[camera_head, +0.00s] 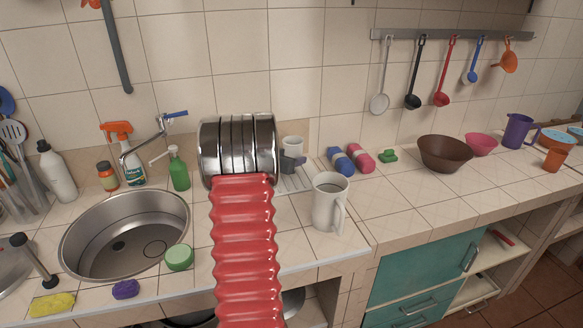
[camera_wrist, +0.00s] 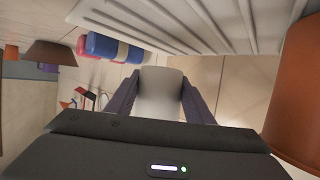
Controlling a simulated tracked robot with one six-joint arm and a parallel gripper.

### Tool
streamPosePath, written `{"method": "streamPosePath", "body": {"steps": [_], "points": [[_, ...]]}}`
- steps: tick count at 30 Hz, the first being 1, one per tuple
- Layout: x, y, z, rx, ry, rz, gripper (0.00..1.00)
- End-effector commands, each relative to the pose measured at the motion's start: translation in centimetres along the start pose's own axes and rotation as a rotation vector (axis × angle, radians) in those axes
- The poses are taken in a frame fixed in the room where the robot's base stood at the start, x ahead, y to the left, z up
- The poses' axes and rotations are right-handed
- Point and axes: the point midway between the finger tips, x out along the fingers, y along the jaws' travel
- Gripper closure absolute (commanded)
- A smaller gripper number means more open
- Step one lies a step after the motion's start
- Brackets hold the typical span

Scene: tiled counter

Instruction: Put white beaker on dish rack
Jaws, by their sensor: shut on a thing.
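The white beaker (camera_head: 292,144) shows just right of my metal wrist in the head view, by the back wall. My gripper (camera_head: 292,164), mostly hidden behind that wrist, is shut on it. In the wrist view the pale beaker (camera_wrist: 160,93) sits between the two dark fingers of my gripper (camera_wrist: 160,98). The white dish rack (camera_head: 295,183) lies on the counter below the beaker, partly hidden by my arm. Its slats (camera_wrist: 225,22) cross the top of the wrist view, which looks upside down. I cannot tell whether the beaker touches the rack.
A white mug (camera_head: 328,205) stands at the rack's right front. Blue (camera_head: 340,160) and pink (camera_head: 360,158) rolls lie right of the rack. The sink (camera_head: 125,235) and green bottle (camera_head: 178,169) are left. An orange-brown object (camera_wrist: 298,95) fills the wrist view's right edge.

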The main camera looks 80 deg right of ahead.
Motion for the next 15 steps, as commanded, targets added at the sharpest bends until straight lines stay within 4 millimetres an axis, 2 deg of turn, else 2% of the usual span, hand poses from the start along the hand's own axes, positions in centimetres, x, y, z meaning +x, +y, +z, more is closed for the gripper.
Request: {"method": "streamPosePath", "body": {"steps": [8,15], "points": [[0.0,-0.1,0.0,0.000,0.001,-0.001,0.87],[0.9,-0.1,2.4,-0.003,-0.002,-0.001,0.87]]}}
